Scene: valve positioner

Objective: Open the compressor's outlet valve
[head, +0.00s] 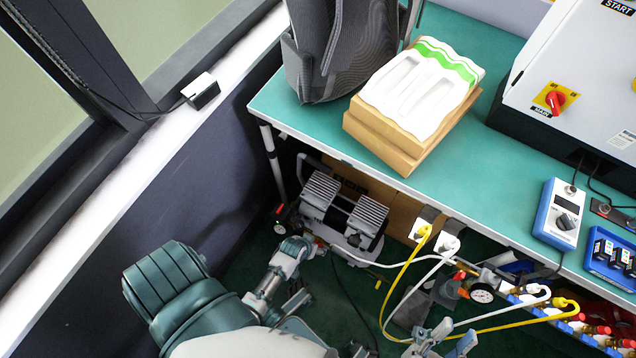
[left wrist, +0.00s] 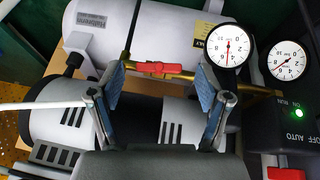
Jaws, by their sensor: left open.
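The compressor (head: 345,210) stands on the floor under the table, with a white tank (left wrist: 150,35) in the left wrist view. Whether a finger touches the lever, I cannot tell. In the head view my left arm reaches to the compressor and hides the valve.
Two pressure gauges (left wrist: 228,45) and a green light (left wrist: 299,113) sit right of the valve. Yellow and white hoses (head: 405,270) cross near my right gripper. The green table (head: 440,175) overhangs the compressor. The dark wall (head: 170,180) is at left.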

